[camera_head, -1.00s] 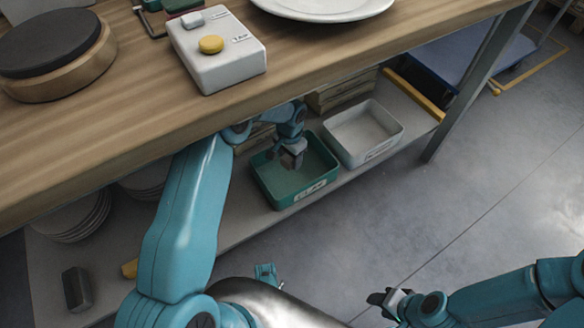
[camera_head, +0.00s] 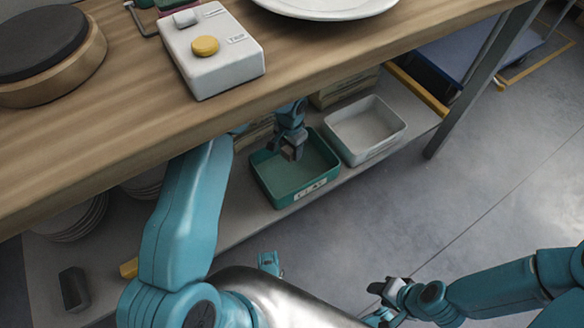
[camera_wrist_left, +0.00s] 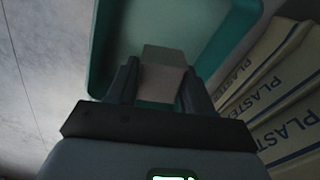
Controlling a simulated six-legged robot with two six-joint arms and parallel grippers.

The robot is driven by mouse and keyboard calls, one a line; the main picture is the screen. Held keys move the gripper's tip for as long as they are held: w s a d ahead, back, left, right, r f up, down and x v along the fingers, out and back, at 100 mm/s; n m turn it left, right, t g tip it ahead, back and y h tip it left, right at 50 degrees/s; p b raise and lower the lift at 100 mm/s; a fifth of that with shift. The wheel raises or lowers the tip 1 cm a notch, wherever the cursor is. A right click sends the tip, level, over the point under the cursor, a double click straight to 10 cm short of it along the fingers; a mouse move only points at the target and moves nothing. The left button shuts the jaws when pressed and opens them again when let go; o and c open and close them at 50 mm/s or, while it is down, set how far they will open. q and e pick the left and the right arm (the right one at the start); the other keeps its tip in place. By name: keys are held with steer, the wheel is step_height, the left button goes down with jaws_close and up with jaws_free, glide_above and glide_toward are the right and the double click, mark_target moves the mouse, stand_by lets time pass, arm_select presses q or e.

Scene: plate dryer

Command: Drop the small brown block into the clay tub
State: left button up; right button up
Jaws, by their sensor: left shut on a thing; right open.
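The clay tub (camera_head: 318,187) is a green open tray with a label on its front wall, on the low shelf under the bench. My left gripper (camera_head: 291,155) reaches under the bench top and hangs over the tub's left rear part. In the left wrist view my left gripper (camera_wrist_left: 158,90) is shut on a small block (camera_wrist_left: 163,75), dull grey-brown in this light. The green tub (camera_wrist_left: 100,50) shows behind the block, which looks apart from the tub's floor. My right gripper (camera_head: 374,303) is open and empty at the lower right, clear of the shelf.
A whitish tray (camera_head: 385,148) stands right of the tub. Bags marked PLASTER (camera_wrist_left: 275,75) lie beside the tub. The wooden bench top (camera_head: 130,130) overhangs the shelf and carries a white switch box (camera_head: 225,70). A table leg (camera_head: 465,90) stands at right.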

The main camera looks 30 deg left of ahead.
arm_select(q)
step_height(320, 180, down, 5)
steer(key=shift+f+b, duration=0.15)
steer(key=shift+b, duration=1.1)
steer(key=o, duration=1.2)
steer(key=shift+o, duration=0.2)
